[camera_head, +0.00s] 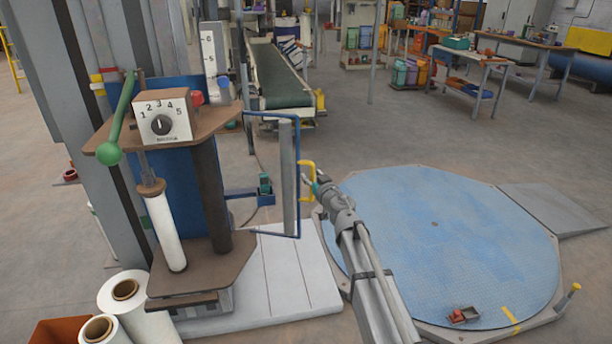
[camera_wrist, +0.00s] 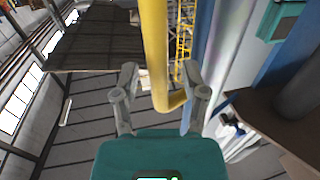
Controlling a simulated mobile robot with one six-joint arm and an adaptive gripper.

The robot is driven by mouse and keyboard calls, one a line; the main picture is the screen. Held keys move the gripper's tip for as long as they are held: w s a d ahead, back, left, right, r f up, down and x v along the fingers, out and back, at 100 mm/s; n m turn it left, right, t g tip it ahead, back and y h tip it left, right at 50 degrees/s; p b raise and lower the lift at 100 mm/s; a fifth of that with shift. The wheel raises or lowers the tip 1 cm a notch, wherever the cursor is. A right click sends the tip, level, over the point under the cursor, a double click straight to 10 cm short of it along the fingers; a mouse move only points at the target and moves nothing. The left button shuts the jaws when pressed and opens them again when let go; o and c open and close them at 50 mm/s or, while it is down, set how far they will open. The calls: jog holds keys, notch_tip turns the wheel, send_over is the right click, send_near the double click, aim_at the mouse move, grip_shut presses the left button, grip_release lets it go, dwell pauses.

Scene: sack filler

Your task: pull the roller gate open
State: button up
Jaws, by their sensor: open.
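The roller gate is a blue tube frame with an upright grey roller (camera_head: 287,185), standing to the right of the machine column in the head view. A yellow bracket handle (camera_head: 307,163) sticks out from its right side. My gripper (camera_head: 314,183) is at the handle, reaching in from the lower right. In the wrist view my gripper (camera_wrist: 160,82) is open, with a finger on each side of the yellow handle (camera_wrist: 155,45). The bar bends right at its lower end. Gaps show beside the bar; contact with the fingers cannot be told.
A blue round turntable (camera_head: 440,240) with a small red object (camera_head: 463,315) lies under my arm. The control box (camera_head: 162,117) and a green-knobbed lever (camera_head: 110,153) are left of the gate. White film rolls (camera_head: 135,305) stand at lower left. Floor beyond the gate is clear.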

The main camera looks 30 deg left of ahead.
jog(key=v, duration=1.2)
jog(key=shift+w, duration=0.1)
dwell(0.6)
